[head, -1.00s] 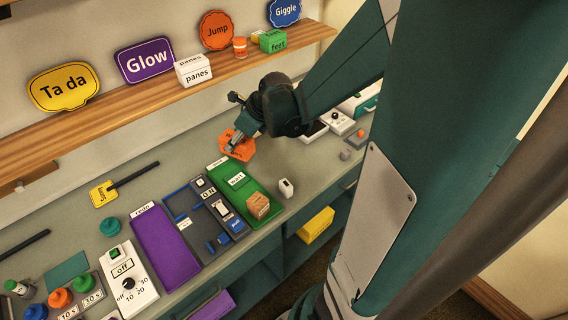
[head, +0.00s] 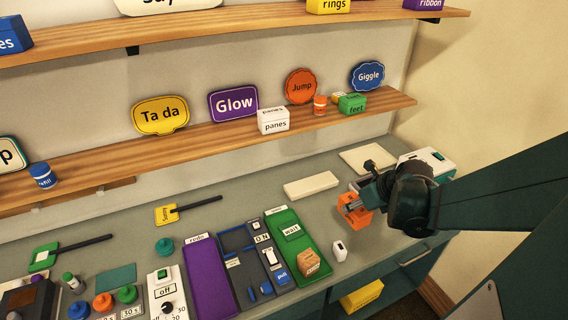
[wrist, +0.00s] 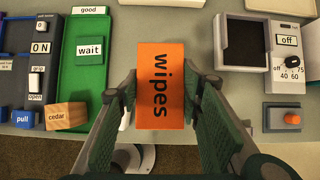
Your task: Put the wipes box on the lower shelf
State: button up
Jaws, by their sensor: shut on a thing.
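The orange wipes box (head: 357,214) is held in my gripper (head: 352,202) over the right part of the counter. In the wrist view the wipes box (wrist: 160,110) stands between the two fingers of my gripper (wrist: 168,88), its "wipes" label facing the camera. The lower shelf (head: 205,147) is a wooden board on the back wall, behind and to the left of my gripper. It bears the white "panes" box (head: 274,125), an orange canister (head: 320,105), the green "feet" box (head: 352,103) and several signs.
The upper shelf (head: 270,18) runs above. The counter has a green tray (head: 297,247) with a "cedar" box (head: 308,262), a purple tray (head: 207,278), a small white object (head: 339,250) and a white device (head: 428,160). Lower-shelf room shows left of "panes", before the signs.

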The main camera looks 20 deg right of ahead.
jog(key=shift+s+d, duration=0.3)
jog(key=shift+s, duration=0.15)
jog(key=shift+f, duration=0.15)
jog(key=shift+f+b, duration=0.65)
jog(key=shift+f, duration=2.15)
jog(key=shift+f, duration=0.1)
jog(key=shift+f+b, duration=0.55)
jog(key=shift+f, duration=1.4)
jog(key=shift+f, duration=0.2)
jog(key=o, duration=1)
jog(key=shift+r, duration=0.3)
